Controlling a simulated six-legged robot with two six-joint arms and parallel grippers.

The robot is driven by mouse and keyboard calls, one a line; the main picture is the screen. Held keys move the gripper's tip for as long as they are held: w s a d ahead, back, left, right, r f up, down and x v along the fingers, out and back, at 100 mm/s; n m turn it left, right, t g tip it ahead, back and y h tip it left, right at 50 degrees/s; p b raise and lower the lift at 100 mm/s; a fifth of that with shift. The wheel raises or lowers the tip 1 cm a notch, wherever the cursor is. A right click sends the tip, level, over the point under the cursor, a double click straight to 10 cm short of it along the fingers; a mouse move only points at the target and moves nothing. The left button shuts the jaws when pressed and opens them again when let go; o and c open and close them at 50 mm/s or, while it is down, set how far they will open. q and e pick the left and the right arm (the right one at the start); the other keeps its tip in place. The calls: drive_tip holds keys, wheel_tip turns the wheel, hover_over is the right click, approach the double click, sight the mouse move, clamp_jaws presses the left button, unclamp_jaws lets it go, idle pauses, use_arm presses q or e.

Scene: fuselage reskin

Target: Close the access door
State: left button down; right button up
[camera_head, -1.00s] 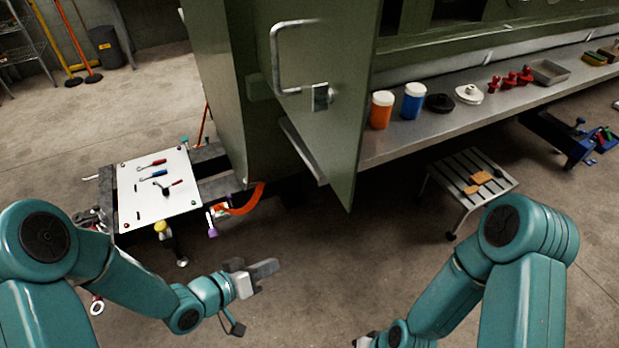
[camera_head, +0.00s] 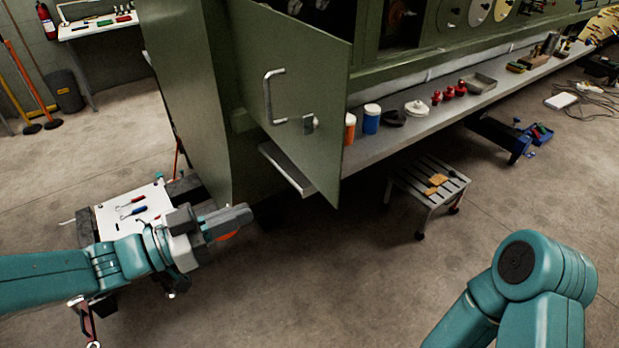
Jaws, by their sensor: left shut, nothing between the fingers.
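The access door (camera_head: 290,95) is a green panel that stands open, swung out from the green fuselage structure. It carries a grey bar handle (camera_head: 268,97) and a small latch (camera_head: 309,124) on the face toward me. My left gripper (camera_head: 238,220) is shut and empty. It is below and left of the door's lower edge, in front of the white tool board, and appears apart from the door. My right arm comes in at the lower right, but its gripper is out of the frame.
A grey shelf (camera_head: 425,122) runs right behind the door, with an orange jar, a blue jar (camera_head: 371,119) and red parts. A step stool (camera_head: 428,190) stands below it. A white tool board (camera_head: 110,215) lies at left, partly behind my arm. The middle floor is clear.

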use_arm(q)
drive_tip(key=r, duration=0.2)
drive_tip(key=p, duration=0.3)
approach(320, 174)
drive_tip(key=x, duration=0.6)
drive_tip(key=shift+d, duration=0.45)
drive_tip(key=shift+w, duration=0.2)
drive_tip(key=shift+d, duration=0.1)
